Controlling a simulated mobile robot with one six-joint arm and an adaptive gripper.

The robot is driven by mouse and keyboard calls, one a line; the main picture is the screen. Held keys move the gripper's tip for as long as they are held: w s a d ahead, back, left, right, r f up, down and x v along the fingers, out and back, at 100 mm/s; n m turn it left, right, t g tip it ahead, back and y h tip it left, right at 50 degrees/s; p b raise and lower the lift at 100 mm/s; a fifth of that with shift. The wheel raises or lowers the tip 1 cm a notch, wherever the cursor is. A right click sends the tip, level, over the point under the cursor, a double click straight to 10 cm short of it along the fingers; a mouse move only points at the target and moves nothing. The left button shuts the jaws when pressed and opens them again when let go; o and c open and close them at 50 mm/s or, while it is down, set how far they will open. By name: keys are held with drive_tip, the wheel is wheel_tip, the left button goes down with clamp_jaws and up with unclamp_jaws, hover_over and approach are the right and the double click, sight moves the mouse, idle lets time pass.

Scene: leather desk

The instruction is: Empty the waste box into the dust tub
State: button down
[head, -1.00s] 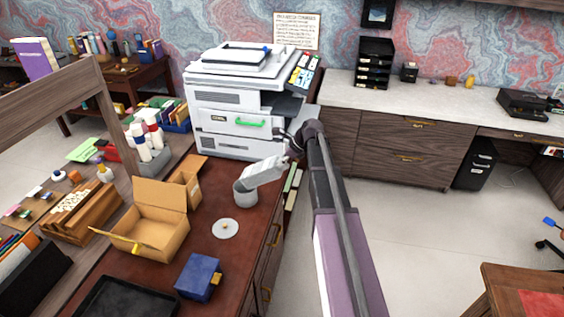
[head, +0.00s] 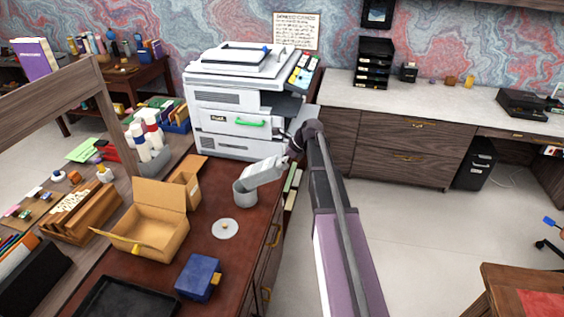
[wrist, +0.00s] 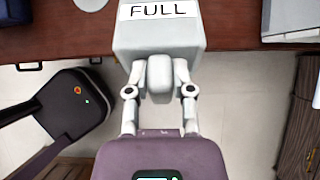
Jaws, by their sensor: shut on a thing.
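The waste box (head: 264,171) is a pale grey box, tilted with its far end down to the left over the dust tub. In the wrist view the waste box (wrist: 160,35) shows a white label reading FULL. My gripper (head: 292,151) is shut on its near end; the wrist view shows both fingers (wrist: 160,92) on the box's grey block. The dust tub (head: 244,196) is a round grey tub standing on the leather desk (head: 208,262). The box's lower end is at the tub's opening. The tub's inside and anything falling are hidden.
A round white disc (head: 225,229) lies in front of the tub. An open cardboard box (head: 150,240) and a smaller one (head: 188,180) stand to the left. A blue box (head: 198,277) sits near the front edge. The copier (head: 230,120) stands behind.

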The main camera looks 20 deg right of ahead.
drive_tip(key=shift+w+a+r+g+h+p, duration=0.3)
drive_tip(key=shift+a+r+h+p, duration=0.1)
drive_tip(key=shift+p, duration=0.35)
drive_tip(key=shift+w+a+r+p, duration=0.1)
drive_tip(key=shift+a+r+p, duration=0.1)
drive_tip(key=shift+p, duration=0.15)
drive_tip(key=shift+w+a+r+h, duration=0.1)
drive_tip(key=shift+a+h, duration=0.05)
drive_tip(key=shift+h, duration=0.15)
drive_tip(key=shift+w+a+r+g+p, duration=0.1)
drive_tip(key=shift+a+g+p, duration=0.15)
drive_tip(key=shift+p, duration=0.25)
idle(1.0)
drive_tip(key=shift+w+a+r+g+h+p, duration=0.35)
drive_tip(key=shift+a+h+p, duration=0.1)
drive_tip(key=shift+a+p, duration=0.1)
drive_tip(key=shift+w+a+r+g+h+p, duration=0.25)
drive_tip(key=shift+w+a+h+p, duration=0.1)
drive_tip(key=shift+a+h+p, duration=0.15)
idle(4.0)
